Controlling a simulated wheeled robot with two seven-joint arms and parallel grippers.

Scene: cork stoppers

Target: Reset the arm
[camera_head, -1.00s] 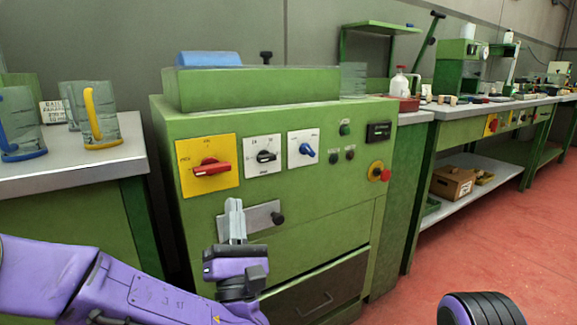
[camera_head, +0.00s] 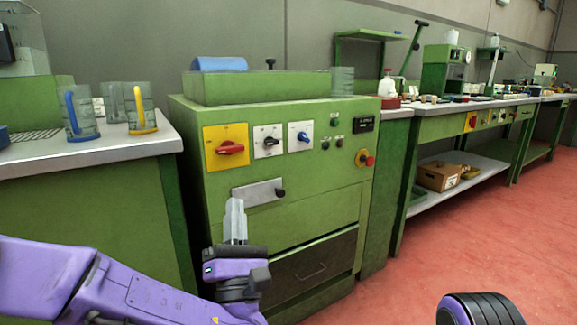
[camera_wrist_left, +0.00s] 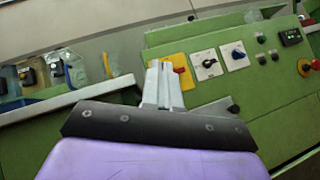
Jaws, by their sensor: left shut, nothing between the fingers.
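My left gripper (camera_head: 235,218) is shut and empty, its grey fingers pointing up in front of the green machine (camera_head: 300,200). In the head view it stands just below the metal plate with the black knob (camera_head: 258,190), apart from it as far as I can tell. The left wrist view shows the shut fingers (camera_wrist_left: 163,85) side by side, with the machine's front panel beyond. My purple left arm comes in from the lower left. A dark rounded part of my body shows at the bottom right. My right gripper is not in view.
The machine carries a red switch (camera_head: 230,148), other dials and a red-yellow button (camera_head: 364,159). Glass mugs with a blue (camera_head: 71,112) and a yellow handle (camera_head: 143,131) stand on the left bench. A cardboard box (camera_head: 438,177) sits on the right bench's shelf. Red floor is clear at right.

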